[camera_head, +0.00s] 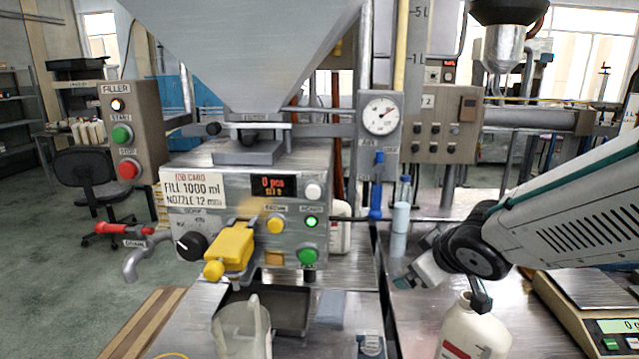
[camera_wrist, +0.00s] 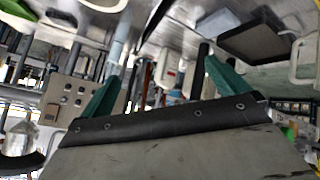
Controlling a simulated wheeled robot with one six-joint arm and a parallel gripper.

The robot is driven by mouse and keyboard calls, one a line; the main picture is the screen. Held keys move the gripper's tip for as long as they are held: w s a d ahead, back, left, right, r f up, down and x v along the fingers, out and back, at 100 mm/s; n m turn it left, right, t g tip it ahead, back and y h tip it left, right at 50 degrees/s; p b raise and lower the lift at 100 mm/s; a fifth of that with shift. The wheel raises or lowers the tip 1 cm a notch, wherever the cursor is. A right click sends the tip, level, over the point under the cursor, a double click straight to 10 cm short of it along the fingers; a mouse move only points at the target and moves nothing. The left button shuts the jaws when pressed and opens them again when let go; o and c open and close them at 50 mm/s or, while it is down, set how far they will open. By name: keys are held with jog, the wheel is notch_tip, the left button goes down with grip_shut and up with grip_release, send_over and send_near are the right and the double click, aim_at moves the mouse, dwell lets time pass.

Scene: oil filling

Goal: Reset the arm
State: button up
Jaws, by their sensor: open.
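My arm enters from the right in the head view and ends at my gripper (camera_head: 420,270), which is in the air over the metal bench (camera_head: 405,310), right of the filling machine (camera_head: 245,195). In the wrist view my gripper (camera_wrist: 165,78) shows two green fingers spread wide apart with nothing between them. A white bottle (camera_head: 474,332) stands below my wrist, and my arm hides part of its top.
A scale (camera_head: 590,310) stands at the right under my arm. A slim bluish bottle (camera_head: 400,225) stands behind my gripper. A clear jug (camera_head: 242,330) is in front of the machine, near the yellow valve handle (camera_head: 230,248). A gauge panel (camera_head: 381,125) stands farther back.

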jog(key=s+d+r+m+h, duration=0.1)
jog(key=s+d, duration=0.1)
jog(key=s+d+r+m+g+h, duration=0.1)
jog(key=s+d, duration=0.1)
jog(key=s, duration=0.1)
jog(key=s+d+r+m+g, duration=0.1)
jog(key=s+d+m, duration=0.1)
jog(key=s+d, duration=0.1)
jog(key=shift+h, duration=0.4)
jog(key=s, duration=0.1)
jog(key=s+d+m+g, duration=0.1)
jog(key=s, duration=0.1)
jog(key=s+g, duration=0.1)
jog(key=s, duration=0.1)
jog(key=shift+s+d+r+m, duration=0.15)
jog(key=shift+d+r+m, duration=0.05)
jog(key=shift+d+m, duration=0.1)
jog(key=s+a+r+m+g+y, duration=0.1)
jog(key=s+g, duration=0.3)
jog(key=s, duration=0.8)
jog(key=shift+s+a+m+y, duration=0.3)
jog(key=shift+s+a+m, duration=0.1)
jog(key=shift+a+m, duration=0.15)
jog(key=shift+r, duration=0.1)
